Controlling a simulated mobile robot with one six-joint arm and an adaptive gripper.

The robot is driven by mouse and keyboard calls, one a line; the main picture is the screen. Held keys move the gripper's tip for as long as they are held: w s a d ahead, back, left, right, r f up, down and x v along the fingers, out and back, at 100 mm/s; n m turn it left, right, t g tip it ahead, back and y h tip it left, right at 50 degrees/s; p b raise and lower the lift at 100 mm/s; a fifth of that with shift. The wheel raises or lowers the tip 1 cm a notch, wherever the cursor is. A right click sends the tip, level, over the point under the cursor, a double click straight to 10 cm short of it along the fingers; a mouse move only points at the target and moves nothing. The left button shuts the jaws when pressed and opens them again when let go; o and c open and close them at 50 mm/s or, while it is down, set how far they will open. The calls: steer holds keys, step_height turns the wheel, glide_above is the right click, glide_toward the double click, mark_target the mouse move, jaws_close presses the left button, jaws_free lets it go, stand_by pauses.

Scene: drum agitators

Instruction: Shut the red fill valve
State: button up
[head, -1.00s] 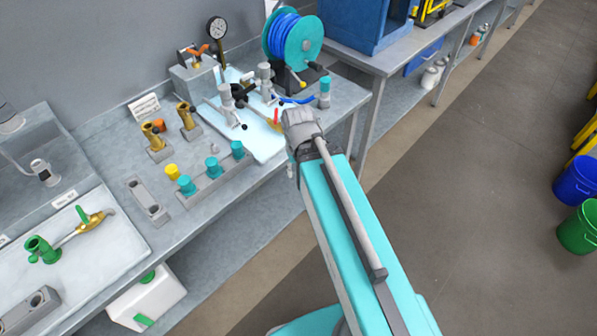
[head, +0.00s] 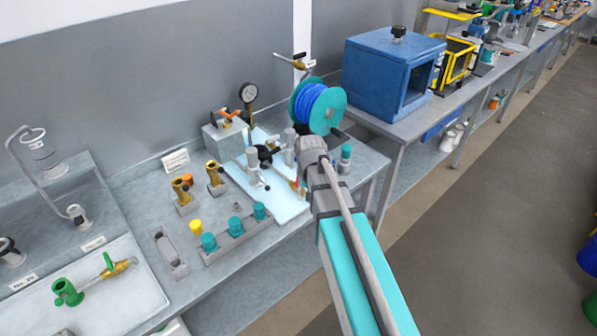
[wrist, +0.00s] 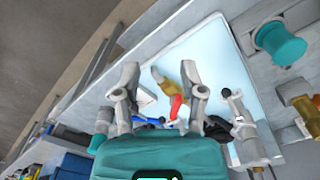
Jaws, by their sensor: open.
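The red fill valve is a brass body with a red lever (wrist: 176,106), over a white-blue tray (wrist: 222,75) in the wrist view. Its brass part (wrist: 168,83) lies between and beyond my fingers. In the head view, a small red-orange piece of the valve (head: 302,188) shows just left of my arm; the rest is hard to make out. My gripper (wrist: 159,72) is open in the wrist view, one finger on each side of the valve. I see no clear contact with the lever. In the head view my arm hides most of the gripper.
A blue hose reel (head: 318,108) and a pressure gauge (head: 248,93) stand behind the valve. Clamp stands crowd its left side. A grey block with teal caps (head: 235,238) and brass fittings (head: 183,190) are further left. A blue cabinet (head: 393,75) stands at the right.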

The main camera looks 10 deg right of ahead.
steer(key=w+r+m+p, duration=0.1)
steer(key=w+r+p, duration=0.2)
steer(key=w, duration=0.4)
steer(key=w+r+m+p, duration=0.1)
steer(key=w+r+p, duration=0.2)
steer(key=w+r, duration=0.2)
steer(key=w, duration=0.3)
steer(key=shift+a+p, duration=0.15)
steer(key=shift+p, duration=0.15)
steer(key=shift+f, duration=0.2)
step_height(320, 180, down, 13)
steer(key=b, duration=1.3)
steer(key=shift+f+b, duration=0.2)
steer(key=shift+b, duration=0.2)
jaws_close()
